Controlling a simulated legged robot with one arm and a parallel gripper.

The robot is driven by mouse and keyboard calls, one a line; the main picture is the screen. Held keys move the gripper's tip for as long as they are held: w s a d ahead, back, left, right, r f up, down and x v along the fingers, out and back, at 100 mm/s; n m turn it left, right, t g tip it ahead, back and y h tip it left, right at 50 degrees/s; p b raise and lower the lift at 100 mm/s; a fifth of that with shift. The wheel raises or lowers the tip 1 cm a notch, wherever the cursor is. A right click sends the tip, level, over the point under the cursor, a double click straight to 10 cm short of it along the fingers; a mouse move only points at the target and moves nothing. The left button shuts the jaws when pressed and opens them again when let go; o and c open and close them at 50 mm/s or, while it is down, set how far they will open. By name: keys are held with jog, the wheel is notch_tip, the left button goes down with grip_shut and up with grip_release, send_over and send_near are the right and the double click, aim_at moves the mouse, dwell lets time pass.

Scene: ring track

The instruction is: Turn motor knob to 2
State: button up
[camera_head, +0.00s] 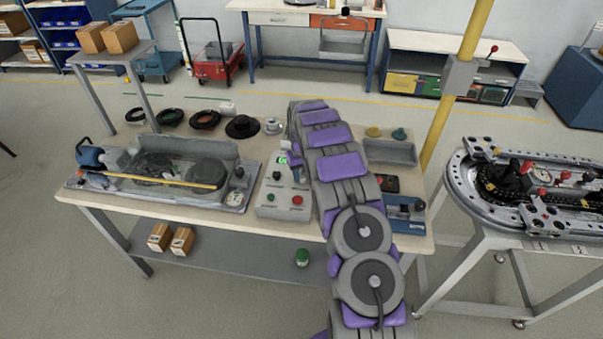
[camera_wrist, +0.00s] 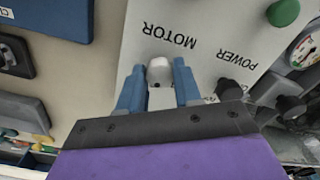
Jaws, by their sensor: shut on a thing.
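The motor knob (camera_wrist: 159,69) is a small light grey knob on the pale control panel (camera_wrist: 222,40), beside the printed word MOTOR. My gripper (camera_wrist: 158,78) has its two blue fingers on either side of the knob and is shut on it. The scale numbers around the knob are hidden or not legible, so its setting cannot be told. A black knob (camera_wrist: 228,89) sits by the word POWER. In the head view the control box (camera_head: 270,211) stands on the workbench with a lit green display (camera_head: 283,160); my arm hides part of it.
A green button (camera_wrist: 283,12) is on the panel, and a red button (camera_head: 297,200) shows in the head view. A machine with a yellow rod (camera_head: 160,179) lies left of the box. A grey tray (camera_head: 392,152) and blue device (camera_head: 404,215) are right of my arm.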

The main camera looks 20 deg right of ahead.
aim_at(302, 175)
jog(key=shift+w+r, duration=0.1)
jog(key=shift+r, duration=0.05)
dwell(0.3)
jog(key=o, duration=1)
jog(key=shift+d, duration=0.1)
jog(key=shift+o, duration=0.2)
notch_tip(302, 175, up, 17)
jog(key=p, duration=0.2)
